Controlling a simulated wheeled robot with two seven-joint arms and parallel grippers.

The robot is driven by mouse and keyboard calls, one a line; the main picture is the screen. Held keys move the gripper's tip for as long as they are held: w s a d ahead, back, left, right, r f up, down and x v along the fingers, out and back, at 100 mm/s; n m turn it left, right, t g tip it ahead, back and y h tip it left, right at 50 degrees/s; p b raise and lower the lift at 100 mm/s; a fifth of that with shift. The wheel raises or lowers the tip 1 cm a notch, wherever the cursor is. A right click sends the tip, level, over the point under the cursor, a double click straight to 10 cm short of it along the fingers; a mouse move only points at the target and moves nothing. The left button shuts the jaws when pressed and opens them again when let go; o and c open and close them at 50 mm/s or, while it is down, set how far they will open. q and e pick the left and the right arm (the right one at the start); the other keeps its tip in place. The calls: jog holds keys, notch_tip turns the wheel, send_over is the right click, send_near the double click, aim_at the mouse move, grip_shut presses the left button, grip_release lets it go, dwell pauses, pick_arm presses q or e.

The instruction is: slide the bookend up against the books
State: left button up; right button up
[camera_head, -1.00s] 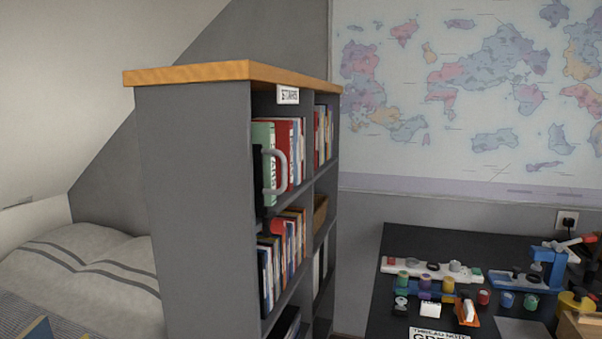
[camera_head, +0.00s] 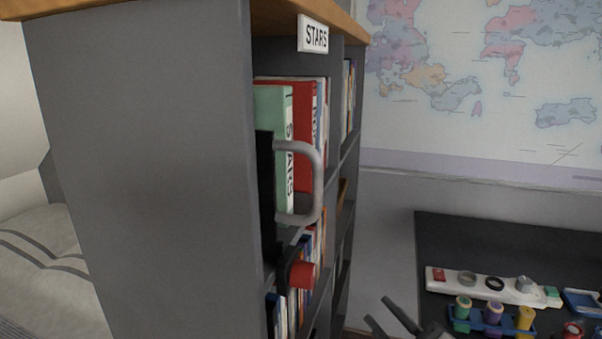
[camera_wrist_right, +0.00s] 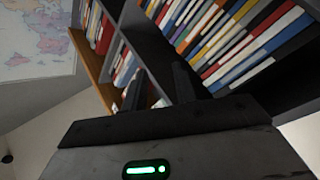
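The bookend, a black upright plate (camera_head: 266,195) with a grey loop handle (camera_head: 318,180), stands at the near end of the upper shelf under the STARS label. A green book (camera_head: 272,108) and a red book (camera_head: 303,110) stand behind it. The plate overlaps the green book, so I cannot tell whether they touch. My right gripper (camera_head: 385,314) is at the bottom edge of the head view, right of the bookcase and apart from the bookend. In the right wrist view its two fingers (camera_wrist_right: 160,86) are spread with nothing between them. My left gripper is not in view.
The grey bookcase (camera_head: 150,160) has a wooden top. A red-ended black object (camera_head: 302,274) stands at the lower shelf's books. A dark desk (camera_head: 470,240) with several small items lies at the right. More books (camera_wrist_right: 240,40) fill shelves in the wrist view.

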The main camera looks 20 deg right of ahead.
aim_at(317, 218)
jog(key=s+d+r+m+g+y, duration=0.15)
jog(key=r+m+g+y, duration=0.25)
jog(key=r+m, duration=0.6)
jog(key=s+r+m+g+y, duration=0.35)
jog(key=r+m, duration=0.35)
jog(key=m, duration=0.6)
jog(key=s+r+m+g+y, duration=0.2)
jog(key=r+m+g+y, duration=0.3)
jog(key=r+m, duration=0.5)
jog(key=shift+m, duration=0.5)
jog(key=p+x, duration=0.2)
jog(key=x, duration=0.3)
jog(key=p+x, duration=0.2)
jog(key=x, duration=0.3)
jog(key=p+x, duration=0.2)
jog(key=x, duration=0.3)
jog(key=shift+w+a+f+p, duration=0.15)
jog(key=shift+w+f+p, duration=0.2)
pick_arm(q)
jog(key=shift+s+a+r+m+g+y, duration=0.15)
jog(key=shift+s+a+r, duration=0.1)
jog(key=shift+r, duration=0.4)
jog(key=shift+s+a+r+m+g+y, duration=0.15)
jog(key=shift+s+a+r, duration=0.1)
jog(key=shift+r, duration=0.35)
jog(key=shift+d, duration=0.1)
pick_arm(e)
grip_shut()
